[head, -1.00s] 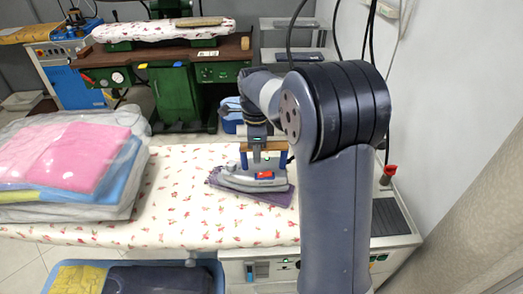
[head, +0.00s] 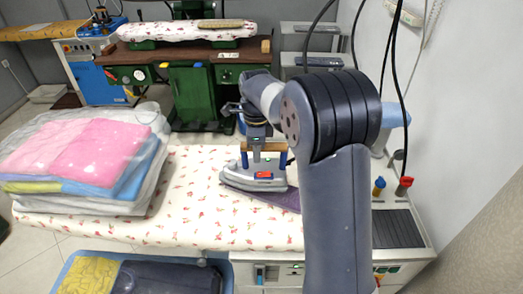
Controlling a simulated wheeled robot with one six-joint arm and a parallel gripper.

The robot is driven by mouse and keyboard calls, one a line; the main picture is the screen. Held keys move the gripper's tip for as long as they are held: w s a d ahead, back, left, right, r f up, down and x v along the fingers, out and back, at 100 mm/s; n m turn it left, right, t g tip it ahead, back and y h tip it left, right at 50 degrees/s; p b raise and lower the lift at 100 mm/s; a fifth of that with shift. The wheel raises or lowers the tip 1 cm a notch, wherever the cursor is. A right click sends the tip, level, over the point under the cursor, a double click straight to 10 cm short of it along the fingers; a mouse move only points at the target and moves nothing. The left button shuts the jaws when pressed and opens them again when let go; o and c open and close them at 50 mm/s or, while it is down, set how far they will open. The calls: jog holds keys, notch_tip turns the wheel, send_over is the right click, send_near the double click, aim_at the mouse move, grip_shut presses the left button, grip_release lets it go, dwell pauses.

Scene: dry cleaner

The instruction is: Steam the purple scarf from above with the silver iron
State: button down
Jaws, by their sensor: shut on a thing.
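The silver iron (head: 245,179) is in the middle of the head view, over the floral ironing table (head: 190,215). The purple scarf (head: 287,199) lies on the table under the iron and shows at its right and front. Whether the iron touches the scarf or hovers just above it cannot be told. My gripper (head: 264,150) is above the iron, shut on its brown handle. My arm hides part of the table to the right of the scarf.
A stack of bagged folded clothes (head: 130,205) in pink, blue and grey stands on the table's left. A blue bin (head: 75,257) with yellow and dark cloth is at the front. A green pressing machine (head: 200,95) stands behind. Black cables (head: 390,60) hang at right.

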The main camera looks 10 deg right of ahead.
jog(key=shift+w+a+r+p, duration=0.1)
jog(key=shift+w+a+p, duration=0.2)
jog(key=shift+w+a, duration=0.4)
jog(key=shift+w+a+r+p, duration=0.1)
jog(key=shift+w+a+p, duration=0.25)
jog(key=shift+a, duration=0.6)
jog(key=shift+w+a+r+p, duration=0.1)
jog(key=shift+w+a+p, duration=0.1)
jog(key=shift+w+a, duration=0.55)
jog(key=shift+a+f+b, duration=0.15)
jog(key=shift+b, duration=0.15)
jog(key=shift+s+d+b, duration=0.3)
jog(key=shift+s+d, duration=0.35)
jog(key=shift+d, duration=0.35)
jog(key=shift+s+d+b, duration=0.35)
jog(key=shift+s+d, duration=0.35)
jog(key=shift+d, duration=0.25)
jog(key=shift+s+d+b, duration=0.3)
jog(key=shift+s+d, duration=0.35)
jog(key=shift+d, duration=0.35)
jog(key=shift+s+d+b, duration=0.8)
jog(key=shift+s+d, duration=2.9)
jog(key=shift+d, duration=1.9)
jog(key=shift+r+p, duration=2.3)
jog(key=shift+r, duration=0.35)
